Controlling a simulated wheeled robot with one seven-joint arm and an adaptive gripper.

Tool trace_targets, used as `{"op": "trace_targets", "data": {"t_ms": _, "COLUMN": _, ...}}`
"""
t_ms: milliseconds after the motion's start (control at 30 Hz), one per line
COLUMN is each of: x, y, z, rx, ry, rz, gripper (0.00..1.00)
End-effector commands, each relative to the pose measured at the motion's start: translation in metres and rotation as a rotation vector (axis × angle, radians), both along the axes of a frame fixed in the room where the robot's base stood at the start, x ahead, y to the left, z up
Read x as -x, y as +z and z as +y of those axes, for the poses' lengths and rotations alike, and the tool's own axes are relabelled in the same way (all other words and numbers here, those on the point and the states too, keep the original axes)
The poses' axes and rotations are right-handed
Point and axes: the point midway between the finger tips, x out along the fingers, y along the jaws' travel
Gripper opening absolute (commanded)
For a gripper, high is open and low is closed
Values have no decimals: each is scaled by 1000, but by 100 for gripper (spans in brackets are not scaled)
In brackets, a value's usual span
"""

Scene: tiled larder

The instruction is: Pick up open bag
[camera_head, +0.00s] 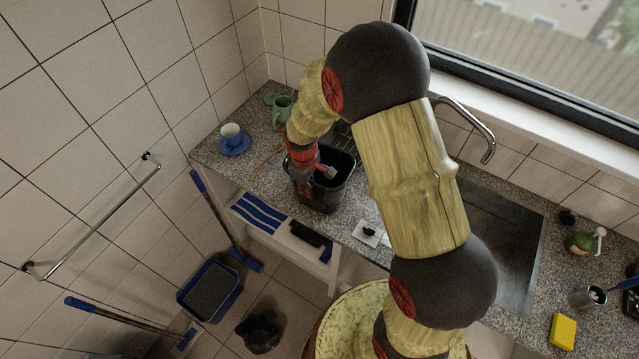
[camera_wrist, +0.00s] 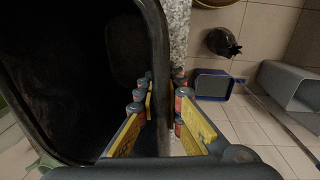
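A black, open-topped thing (camera_head: 323,198), which I take for the open bag, stands upright on the granite counter. Its wide mouth and dark inside (camera_wrist: 75,65) fill the left of the wrist view; I cannot tell a liner from a stiff wall.
A sink (camera_head: 505,240) lies to the right. Below, on the floor, are a tied black bag (camera_head: 259,331), a blue-rimmed tub (camera_head: 209,291) and blue-handled brooms (camera_head: 125,317).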

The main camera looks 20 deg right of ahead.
Motion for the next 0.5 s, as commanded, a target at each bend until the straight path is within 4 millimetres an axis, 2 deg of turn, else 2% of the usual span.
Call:
{"op": "trace_targets", "data": {"t_ms": 100, "x": 0, "y": 0, "z": 0, "rx": 0, "ry": 0, "rz": 0, "gripper": 0}}
{"op": "trace_targets", "data": {"t_ms": 500, "x": 0, "y": 0, "z": 0, "rx": 0, "ry": 0, "rz": 0, "gripper": 0}}
